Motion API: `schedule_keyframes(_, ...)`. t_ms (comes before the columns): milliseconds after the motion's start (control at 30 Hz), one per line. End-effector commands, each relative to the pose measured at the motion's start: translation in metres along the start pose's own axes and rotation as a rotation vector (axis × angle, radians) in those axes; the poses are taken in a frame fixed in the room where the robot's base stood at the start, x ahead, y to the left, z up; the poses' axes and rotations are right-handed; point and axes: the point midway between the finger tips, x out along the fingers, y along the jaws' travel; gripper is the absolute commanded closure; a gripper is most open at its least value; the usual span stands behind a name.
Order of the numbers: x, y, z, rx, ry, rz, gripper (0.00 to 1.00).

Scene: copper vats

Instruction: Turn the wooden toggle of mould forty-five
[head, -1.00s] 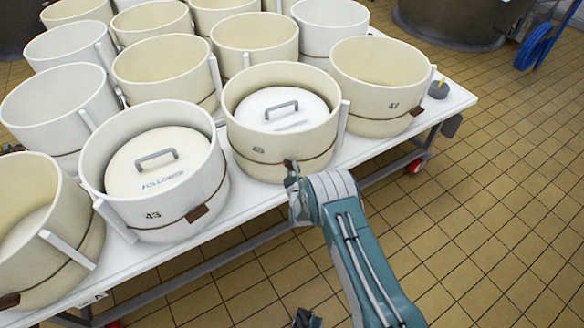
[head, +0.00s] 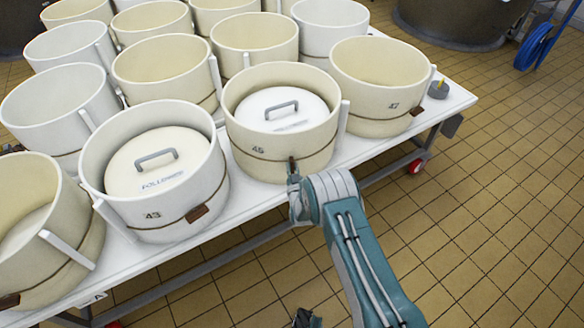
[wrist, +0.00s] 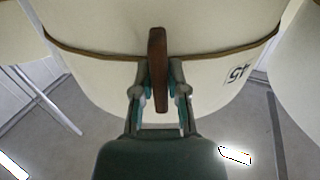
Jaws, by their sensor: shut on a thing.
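Mould forty-five (head: 265,168) is a cream round tub with a lid (head: 285,108) with a grey handle inside it. It stands at the front edge of the white table, and its number also shows upside down on its wall (wrist: 205,90) in the wrist view. Its brown wooden toggle (wrist: 157,70) sits on the cord around the wall and stands upright along the picture in the wrist view. My gripper (wrist: 160,98) is shut on the toggle, one finger on each side. In the head view my gripper (head: 293,176) hides most of the toggle.
Mould 43 (head: 155,232) stands close on the left and mould 47 (head: 375,125) on the right, each with its own toggle. More tubs fill the white table (head: 455,100) behind. The tiled floor (head: 500,220) on the right is clear.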

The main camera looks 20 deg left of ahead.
Motion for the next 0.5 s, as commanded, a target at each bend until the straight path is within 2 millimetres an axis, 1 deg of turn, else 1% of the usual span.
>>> schedule_keyframes(33, -0.0042, -0.0011, 0.0083, 0.011, -0.02, -0.004, 1.0)
schedule_keyframes(500, -0.0044, -0.0014, 0.0084, 0.046, -0.021, -0.004, 1.0)
